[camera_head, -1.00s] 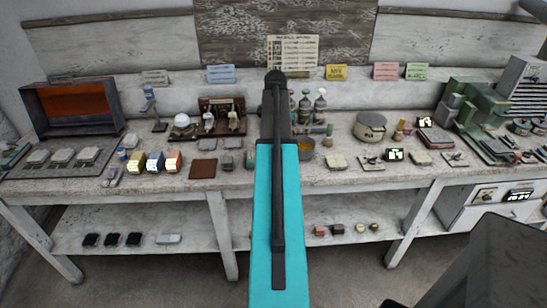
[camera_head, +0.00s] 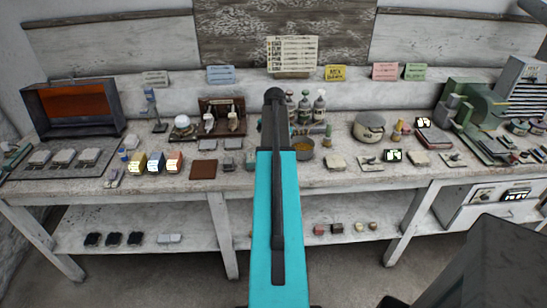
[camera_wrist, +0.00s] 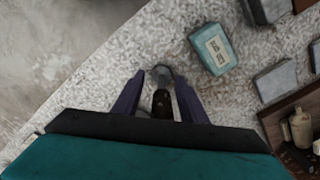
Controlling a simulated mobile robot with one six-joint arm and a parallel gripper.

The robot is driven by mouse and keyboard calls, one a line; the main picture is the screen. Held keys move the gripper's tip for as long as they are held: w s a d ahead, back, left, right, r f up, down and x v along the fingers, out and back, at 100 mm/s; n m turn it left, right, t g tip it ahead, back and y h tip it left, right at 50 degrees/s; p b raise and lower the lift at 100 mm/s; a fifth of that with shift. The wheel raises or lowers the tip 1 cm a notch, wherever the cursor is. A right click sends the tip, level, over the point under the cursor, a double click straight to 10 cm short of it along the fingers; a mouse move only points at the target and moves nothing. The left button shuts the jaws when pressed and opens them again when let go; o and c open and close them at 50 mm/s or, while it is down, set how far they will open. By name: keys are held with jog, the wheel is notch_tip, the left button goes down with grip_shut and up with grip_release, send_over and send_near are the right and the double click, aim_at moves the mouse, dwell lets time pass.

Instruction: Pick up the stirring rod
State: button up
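In the wrist view, the two purple fingers of my gripper (camera_wrist: 160,84) stand apart above the bench top. Between them is a short dark brown piece (camera_wrist: 162,104) with a pale grey round end. It may be the stirring rod seen nearly end-on, but I cannot tell for sure. I see a gap on either side of it at the fingertips. In the head view, my own arm hides the gripper and the bench under it, and I cannot pick out a stirring rod there.
A teal labelled box (camera_wrist: 212,49) lies just right of the fingers, with grey blocks (camera_wrist: 276,80) and a wooden rack (camera_wrist: 294,128) further right. The bench edge is to the left. Bottles (camera_head: 319,105) and an orange-filled bowl (camera_head: 304,149) stand beside my arm.

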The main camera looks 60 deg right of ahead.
dwell(0.5)
grip_shut()
jog(key=shift+r, duration=0.15)
jog(key=shift+r+b, duration=0.65)
jog(key=shift+r, duration=0.7)
jog(key=shift+s+a+r, duration=0.1)
jog(key=shift+a+r, duration=0.05)
jog(key=shift+r, duration=0.1)
jog(key=s+a+r+b, duration=0.1)
jog(key=s+a+b, duration=0.2)
jog(key=s+a, duration=0.7)
jog(key=shift+s+a+r, duration=0.25)
jog(key=shift+s+a, duration=0.15)
jog(key=shift+a, duration=0.25)
jog(key=shift+w, duration=0.1)
